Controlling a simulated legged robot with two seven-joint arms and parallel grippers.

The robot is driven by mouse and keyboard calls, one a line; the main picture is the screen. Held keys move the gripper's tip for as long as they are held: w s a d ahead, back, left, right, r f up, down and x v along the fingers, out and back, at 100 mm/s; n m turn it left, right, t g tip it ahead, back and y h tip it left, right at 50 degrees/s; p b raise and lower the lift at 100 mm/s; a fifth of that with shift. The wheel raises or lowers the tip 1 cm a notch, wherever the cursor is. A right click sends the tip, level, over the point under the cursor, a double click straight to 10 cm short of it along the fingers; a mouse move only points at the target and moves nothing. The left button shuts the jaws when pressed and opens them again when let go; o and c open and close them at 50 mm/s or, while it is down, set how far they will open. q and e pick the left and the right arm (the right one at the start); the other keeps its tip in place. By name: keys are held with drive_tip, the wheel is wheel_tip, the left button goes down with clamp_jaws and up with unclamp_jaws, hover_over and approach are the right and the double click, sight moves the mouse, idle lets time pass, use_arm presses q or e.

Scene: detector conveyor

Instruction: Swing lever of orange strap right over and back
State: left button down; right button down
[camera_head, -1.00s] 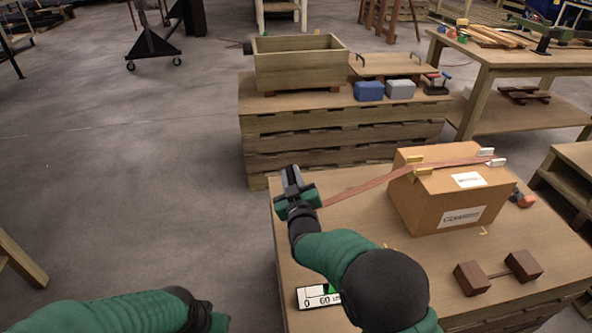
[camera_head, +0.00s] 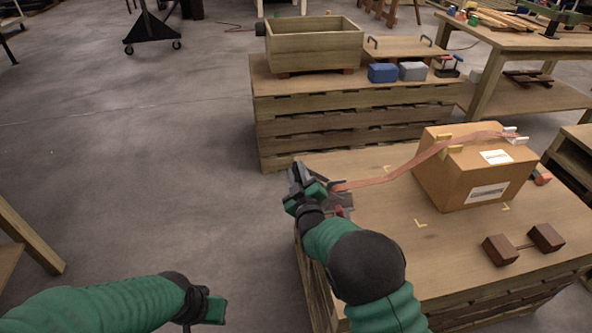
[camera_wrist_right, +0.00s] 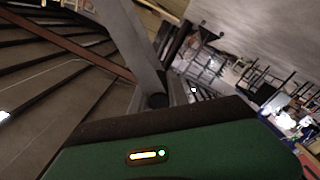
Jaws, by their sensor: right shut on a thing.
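The orange strap (camera_head: 385,178) lies over the cardboard box (camera_head: 470,172) and runs left, in a curve, to a grey metal ratchet (camera_head: 343,196) at the table's left edge. Some red shows just below the ratchet. My right gripper (camera_head: 303,184) is beside the ratchet on its left and is shut on what looks like its lever, mostly hidden by the gripper. A grey metal bar (camera_wrist_right: 132,42) shows close up in the right wrist view; I cannot tell which part it is. My left gripper (camera_head: 212,308) is low at the left, away from the table; its fingers are not clear.
An orange item (camera_head: 542,178) lies right of the box. A pallet stack (camera_head: 350,120) behind carries a wooden bin (camera_head: 315,48) and blue and grey boxes.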

drive_tip(key=shift+f, duration=0.1)
idle(0.3)
drive_tip(key=c, duration=1.3)
unclamp_jaws()
